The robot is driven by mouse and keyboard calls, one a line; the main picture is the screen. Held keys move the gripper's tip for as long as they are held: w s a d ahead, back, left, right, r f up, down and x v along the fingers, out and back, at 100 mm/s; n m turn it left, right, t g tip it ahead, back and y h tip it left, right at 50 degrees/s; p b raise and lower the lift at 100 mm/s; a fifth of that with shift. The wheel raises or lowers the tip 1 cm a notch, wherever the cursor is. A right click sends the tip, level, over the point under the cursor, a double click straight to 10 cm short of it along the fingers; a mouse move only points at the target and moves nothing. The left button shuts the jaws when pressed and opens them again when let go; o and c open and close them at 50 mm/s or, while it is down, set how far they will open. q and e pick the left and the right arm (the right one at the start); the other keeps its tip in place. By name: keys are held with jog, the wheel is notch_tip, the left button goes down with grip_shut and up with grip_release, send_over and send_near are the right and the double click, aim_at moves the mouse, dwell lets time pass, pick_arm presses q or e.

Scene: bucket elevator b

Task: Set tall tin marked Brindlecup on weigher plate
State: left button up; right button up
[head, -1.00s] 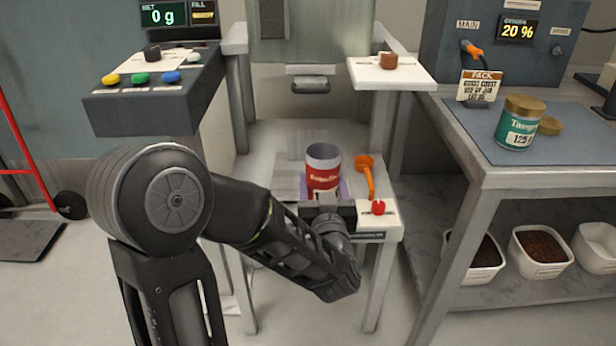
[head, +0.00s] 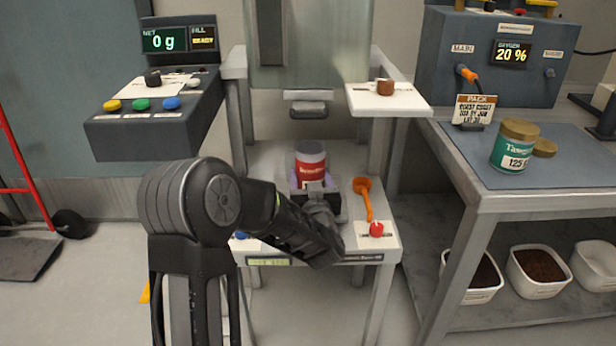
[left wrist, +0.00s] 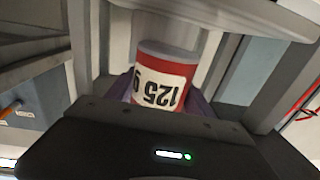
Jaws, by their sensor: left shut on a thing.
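A red tin with a pale upper end (head: 311,170) is held upright in my left gripper (head: 316,192), between its lilac pads. Its name is too small to read surely. In the left wrist view the tin (left wrist: 165,75) shows a white label reading 125 g upside down. It is over the weigher bench (head: 345,225), below the filler spout (head: 308,108). The gripper hides the tin's base and the plate beneath, so I cannot tell whether it touches. The display (head: 165,41) reads 0 g. My right gripper is not in view.
An orange scoop (head: 364,198) and red knob (head: 376,229) are right of the gripper. A bench post (head: 383,150) and white shelf (head: 405,100) stand close at right. A teal tin (head: 514,147) sits on the blue mat (head: 475,155) of the right table.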

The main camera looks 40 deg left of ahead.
pick_arm(q)
jog(key=x, duration=0.5)
jog(key=shift+w+a, duration=0.25)
jog(key=shift+w, duration=0.05)
jog(key=shift+f+b, duration=0.95)
jog(key=shift+f, duration=0.8)
jog(key=shift+f, duration=0.2)
jog(key=o, duration=1.2)
